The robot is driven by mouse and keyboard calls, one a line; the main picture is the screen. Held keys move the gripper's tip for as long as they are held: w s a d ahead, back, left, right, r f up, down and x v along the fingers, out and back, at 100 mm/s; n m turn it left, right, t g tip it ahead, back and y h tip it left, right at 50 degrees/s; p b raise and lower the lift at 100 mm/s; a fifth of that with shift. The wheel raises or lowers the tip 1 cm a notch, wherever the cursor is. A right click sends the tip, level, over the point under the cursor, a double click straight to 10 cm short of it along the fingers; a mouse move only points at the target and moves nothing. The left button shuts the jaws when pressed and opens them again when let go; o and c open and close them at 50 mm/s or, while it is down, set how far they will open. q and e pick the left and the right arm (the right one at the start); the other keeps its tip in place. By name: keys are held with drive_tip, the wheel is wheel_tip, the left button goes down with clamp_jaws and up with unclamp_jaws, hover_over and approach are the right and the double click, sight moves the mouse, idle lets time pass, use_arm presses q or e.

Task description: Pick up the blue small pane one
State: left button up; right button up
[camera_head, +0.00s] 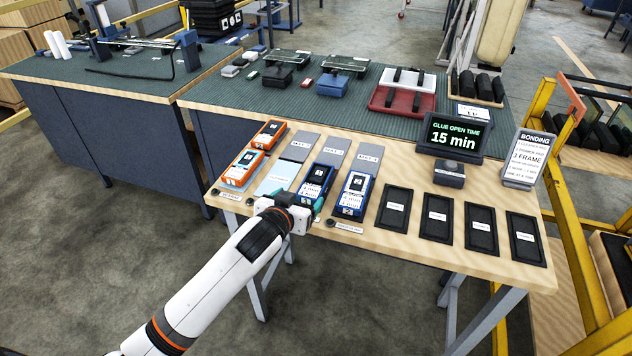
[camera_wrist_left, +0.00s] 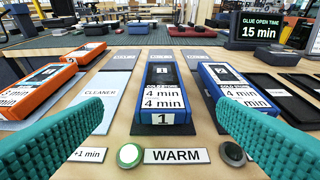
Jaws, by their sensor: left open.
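The blue pack marked 1 (camera_head: 316,181) lies on a grey mat on the wooden front part of the bench. In the left wrist view the same pack (camera_wrist_left: 162,97) is centred, its black top and white printed label facing up. A second blue pack, marked 2 (camera_wrist_left: 240,92), lies to its right and also shows in the head view (camera_head: 354,193). My left gripper (camera_head: 299,203) is open at the bench's front edge, on the near side of pack 1. Its two teal ribbed fingers show wide apart in the wrist view (camera_wrist_left: 158,108), empty between. My right gripper is out of view.
Orange packs (camera_head: 241,170) and a light-blue CLEANER mat (camera_wrist_left: 94,98) lie left of pack 1. A WARM label (camera_wrist_left: 177,156) and round green button (camera_wrist_left: 129,155) sit in front. Empty black trays (camera_head: 437,218), a timer screen (camera_head: 455,136) and a BONDING sign (camera_head: 528,158) stand right.

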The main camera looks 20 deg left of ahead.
sight(313, 185)
use_arm(q)
drive_tip(key=x, duration=0.5)
drive_tip(key=shift+f, duration=0.1)
drive_tip(key=x, duration=0.4)
drive_tip(key=shift+w+d, duration=0.2)
drive_tip(key=shift+w, duration=0.15)
drive_tip(key=shift+w+f, duration=0.2)
drive_tip(key=shift+w, duration=0.15)
drive_tip(key=c, duration=1.1)
drive_tip(key=shift+c, duration=0.4)
drive_tip(key=shift+r, duration=0.15)
